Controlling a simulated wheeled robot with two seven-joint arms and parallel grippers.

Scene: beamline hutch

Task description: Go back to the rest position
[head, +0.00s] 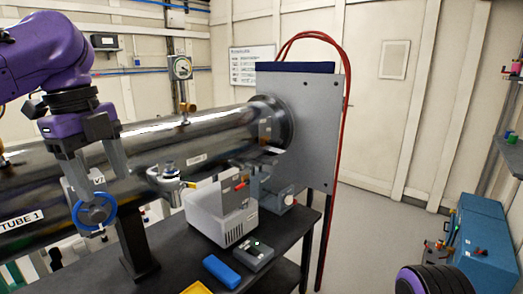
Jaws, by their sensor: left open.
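My left gripper (97,195) hangs down in front of the steel tube (225,122) at the left. Its two grey fingers are spread open. A blue ring-shaped handwheel (80,222) shows just at and below the fingertips. I cannot tell whether the fingers touch it. No object is visibly held. My right gripper is not in view; only a purple and black part of my own body shows at the bottom right.
A black bench (290,228) under the tube carries a light grey box (218,215), a blue item (221,271) and a small grey device (254,256). A valve (168,173) sticks out from the tube. Red hoses (346,120) loop over the end plate (318,130). Floor at right centre is clear, beside a blue cabinet (490,235).

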